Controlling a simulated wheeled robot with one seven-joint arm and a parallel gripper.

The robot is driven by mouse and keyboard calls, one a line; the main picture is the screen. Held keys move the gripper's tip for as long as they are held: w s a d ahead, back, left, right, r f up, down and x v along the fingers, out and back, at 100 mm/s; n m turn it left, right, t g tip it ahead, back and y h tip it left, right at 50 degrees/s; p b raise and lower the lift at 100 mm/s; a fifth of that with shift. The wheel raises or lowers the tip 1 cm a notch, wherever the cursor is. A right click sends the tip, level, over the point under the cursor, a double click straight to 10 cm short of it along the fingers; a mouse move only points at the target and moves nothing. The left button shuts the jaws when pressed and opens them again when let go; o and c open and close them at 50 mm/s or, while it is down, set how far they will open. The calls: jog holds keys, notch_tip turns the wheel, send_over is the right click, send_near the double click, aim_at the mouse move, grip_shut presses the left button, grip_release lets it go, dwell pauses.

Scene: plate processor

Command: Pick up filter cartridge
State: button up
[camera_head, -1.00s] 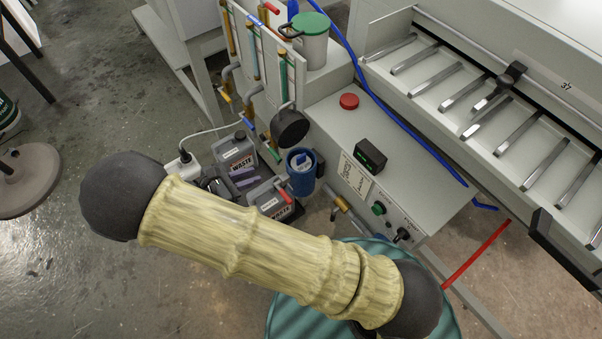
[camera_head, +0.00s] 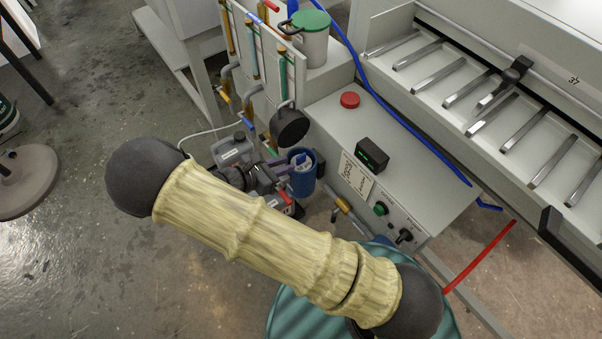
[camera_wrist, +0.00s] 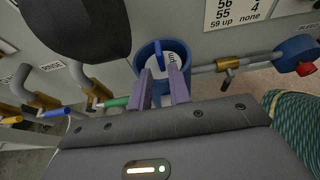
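The filter cartridge (camera_head: 299,158) is a pale piece with a blue tab, sitting inside a round blue housing (camera_head: 303,184). In the wrist view the cartridge (camera_wrist: 170,59) shows inside the blue rim, partly hidden by my fingers. My gripper (camera_wrist: 162,73) has two purple fingers set apart, one on each side of the cartridge's middle, at the housing's near opening. In the head view my gripper (camera_head: 284,163) reaches the housing from the left. I cannot tell whether the fingers touch the cartridge.
A black round cap (camera_head: 290,126) hangs just above and left of the housing. Pipes with coloured valves (camera_wrist: 225,66) flank it. A grey cabinet (camera_head: 335,125) stands right.

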aim_at(297, 161)
jog(key=b+x, duration=0.1)
jog(key=x, duration=0.4)
jog(key=shift+d, duration=0.15)
dwell(0.3)
grip_shut()
